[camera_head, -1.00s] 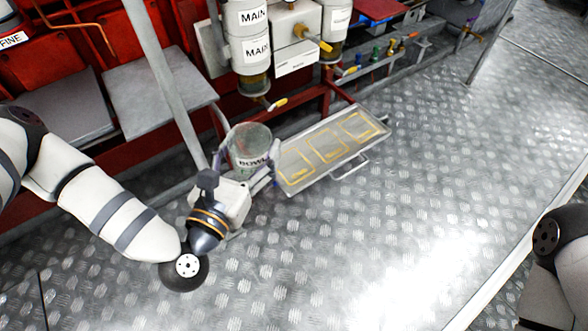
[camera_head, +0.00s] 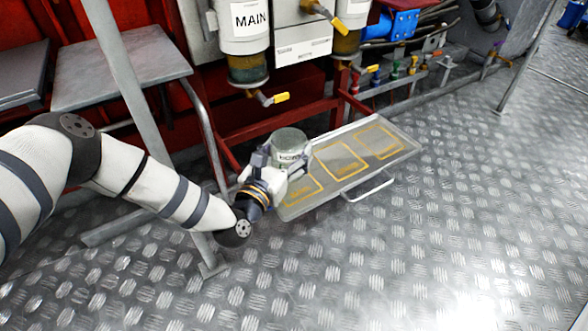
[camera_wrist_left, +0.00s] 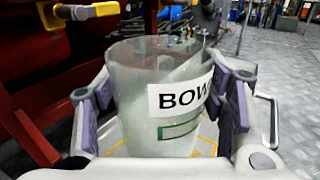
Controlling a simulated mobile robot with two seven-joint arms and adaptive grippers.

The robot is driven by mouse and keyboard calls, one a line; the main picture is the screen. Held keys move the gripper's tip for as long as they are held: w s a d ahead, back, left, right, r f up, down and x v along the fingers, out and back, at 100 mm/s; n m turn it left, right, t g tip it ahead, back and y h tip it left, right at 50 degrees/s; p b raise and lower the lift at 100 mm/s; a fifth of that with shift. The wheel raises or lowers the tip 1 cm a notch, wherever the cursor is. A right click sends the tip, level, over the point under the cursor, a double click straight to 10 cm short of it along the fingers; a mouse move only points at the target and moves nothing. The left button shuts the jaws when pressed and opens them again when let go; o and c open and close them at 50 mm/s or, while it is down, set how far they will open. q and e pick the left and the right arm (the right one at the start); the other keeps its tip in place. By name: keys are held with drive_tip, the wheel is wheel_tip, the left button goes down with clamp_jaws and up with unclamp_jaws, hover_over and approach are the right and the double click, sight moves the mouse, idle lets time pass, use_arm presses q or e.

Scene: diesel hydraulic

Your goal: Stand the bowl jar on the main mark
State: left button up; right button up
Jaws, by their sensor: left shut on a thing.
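The bowl jar (camera_head: 289,143) is a clear, greenish cylinder with a white label that reads "BOW…" in the left wrist view (camera_wrist_left: 160,110). My left gripper (camera_head: 275,165) is shut on it, with a purple-padded finger on each side, and the jar looks upright. The jar is at the left end of a grey tray (camera_head: 331,190) with several yellow outlined marks. The left mark (camera_head: 303,190) is partly behind my gripper. The middle mark (camera_head: 338,160) and right mark (camera_head: 378,142) are bare. I cannot read which one is main, nor tell whether the jar touches the tray. My right gripper is not in view.
Filter housings labelled MAIN (camera_head: 248,20) hang above the tray, with yellow-handled valves (camera_head: 275,98) below. A grey post (camera_head: 122,70) stands near my left arm. The tray has a wire handle (camera_head: 370,190) in front. The tread-plate floor (camera_head: 440,230) is clear.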

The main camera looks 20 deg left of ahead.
use_arm(q)
drive_tip(key=shift+w+d+f, duration=0.1)
drive_tip(key=shift+w+f, duration=0.2)
drive_tip(key=shift+f, duration=0.1)
drive_tip(key=f, duration=0.1)
drive_tip(key=f+b, duration=0.2)
drive_tip(key=f, duration=0.1)
drive_tip(key=shift+w+d, duration=0.15)
drive_tip(key=shift+w, duration=0.2)
drive_tip(key=shift+r, duration=0.2)
drive_tip(key=shift+f, duration=0.2)
drive_tip(key=o, duration=1.3)
drive_tip(key=shift+c, duration=0.2)
